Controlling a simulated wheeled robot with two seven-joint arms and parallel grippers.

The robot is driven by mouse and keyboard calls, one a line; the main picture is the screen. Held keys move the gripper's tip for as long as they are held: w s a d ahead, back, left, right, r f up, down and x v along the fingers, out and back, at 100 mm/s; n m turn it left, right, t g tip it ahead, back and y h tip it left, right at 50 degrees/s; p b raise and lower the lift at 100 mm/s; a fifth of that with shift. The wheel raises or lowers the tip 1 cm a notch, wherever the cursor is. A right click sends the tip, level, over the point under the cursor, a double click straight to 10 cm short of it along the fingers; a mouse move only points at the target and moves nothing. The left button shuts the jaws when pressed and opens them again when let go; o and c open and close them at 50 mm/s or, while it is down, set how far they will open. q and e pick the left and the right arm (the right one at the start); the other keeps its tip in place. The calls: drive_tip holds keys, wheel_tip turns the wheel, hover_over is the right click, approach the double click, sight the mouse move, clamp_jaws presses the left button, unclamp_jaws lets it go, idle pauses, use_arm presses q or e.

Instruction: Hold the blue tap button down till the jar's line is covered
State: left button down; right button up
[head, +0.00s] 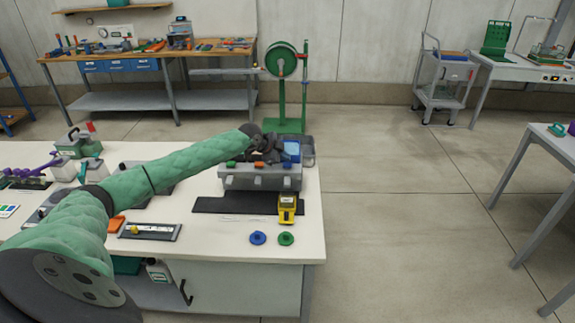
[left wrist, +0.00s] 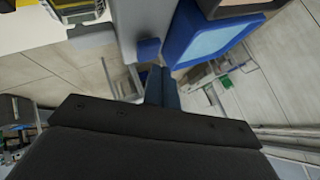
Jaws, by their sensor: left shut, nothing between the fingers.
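The grey tap unit (head: 262,182) stands near the bench's right end, with a green button (head: 231,164) and an orange button (head: 259,164) on top. The blue tap button (left wrist: 148,49) shows in the left wrist view on the grey housing. My left gripper (head: 281,154) is over the unit's right end. Its shut, empty fingers (left wrist: 161,72) are close to the blue button; I cannot tell whether they touch. The yellow-framed jar (head: 287,209) stands in front of the unit's right end, partly showing in the left wrist view (left wrist: 77,10). Its line and level are unreadable. My right gripper is not in view.
A blue-framed box with a pale face (left wrist: 208,42) is close beside my fingers. A dark mat (head: 225,205) lies before the unit. A blue disc (head: 257,238) and a green disc (head: 286,239) lie near the front edge. Open floor is to the right.

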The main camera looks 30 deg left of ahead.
use_arm(q)
drive_tip(key=shift+f, duration=0.1)
idle(0.6)
drive_tip(key=shift+f, duration=0.3)
idle(0.3)
drive_tip(key=shift+f+b, duration=0.4)
drive_tip(key=shift+f, duration=0.15)
idle(6.2)
